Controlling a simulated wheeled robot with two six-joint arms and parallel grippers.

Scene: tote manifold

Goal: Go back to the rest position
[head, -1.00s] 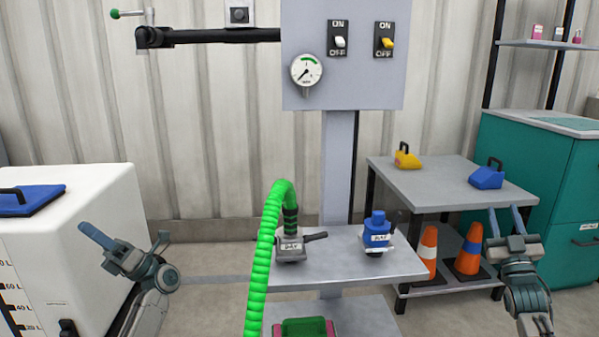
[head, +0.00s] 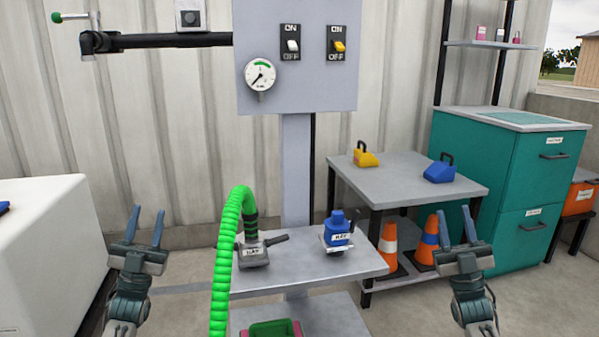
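My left gripper (head: 145,228) is raised in front of the wall, between the white tote and the green hose. Its two fingers point up and stand apart, with nothing between them. My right gripper (head: 470,227) is raised at the right, in front of the teal cabinet and to the right of the cones. Its fingers are also apart and empty. Neither gripper appears to touch anything.
A small grey table (head: 345,264) holds a grey valve fitting (head: 253,252) with the green hose (head: 228,240) and a blue-capped fitting (head: 338,232). The white tote (head: 40,260) stands left. A side table (head: 400,178) and teal cabinet (head: 500,170) stand right.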

